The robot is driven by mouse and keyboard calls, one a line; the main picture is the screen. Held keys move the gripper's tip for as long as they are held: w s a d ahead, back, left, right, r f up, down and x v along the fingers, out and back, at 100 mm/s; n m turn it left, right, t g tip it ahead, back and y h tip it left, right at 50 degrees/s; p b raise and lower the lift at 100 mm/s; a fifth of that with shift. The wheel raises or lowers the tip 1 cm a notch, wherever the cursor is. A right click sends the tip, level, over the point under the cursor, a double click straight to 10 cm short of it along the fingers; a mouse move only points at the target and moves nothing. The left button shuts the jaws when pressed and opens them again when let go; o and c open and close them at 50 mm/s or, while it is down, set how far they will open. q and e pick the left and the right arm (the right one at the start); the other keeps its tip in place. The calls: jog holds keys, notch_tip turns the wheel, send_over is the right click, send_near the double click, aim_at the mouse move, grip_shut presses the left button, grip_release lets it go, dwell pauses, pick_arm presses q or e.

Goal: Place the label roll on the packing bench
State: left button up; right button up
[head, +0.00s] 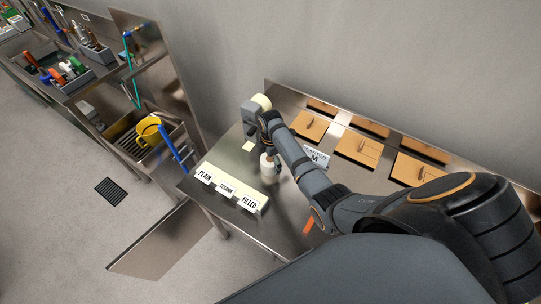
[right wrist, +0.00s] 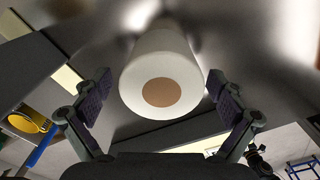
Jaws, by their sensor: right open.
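The label roll, a white cylinder with a brown round core, stands on the metal packing bench (head: 285,228) in the head view (head: 268,168). In the right wrist view the roll (right wrist: 160,75) fills the upper middle, its cored end facing the camera. My right gripper (head: 271,153) is just above the roll in the head view, partly hidden by its own wrist. In the right wrist view its two fingers (right wrist: 160,105) are spread on either side of the roll, with gaps visible. My left gripper is not in view.
A grey device with a cream roll (head: 262,102) stands behind my wrist. Signs reading PLAIN, SESAME and FILLED (head: 228,189) line the front left. Flat cardboard boxes (head: 358,148) lie at the right. A yellow jug (head: 149,130) sits in the sink unit at left.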

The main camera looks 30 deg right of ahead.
notch_tip(320, 180, up, 11)
jog(key=shift+f+b, duration=0.1)
jog(key=shift+b, duration=0.75)
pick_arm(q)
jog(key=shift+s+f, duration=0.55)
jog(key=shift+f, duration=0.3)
pick_arm(e)
jog(key=shift+r, duration=0.65)
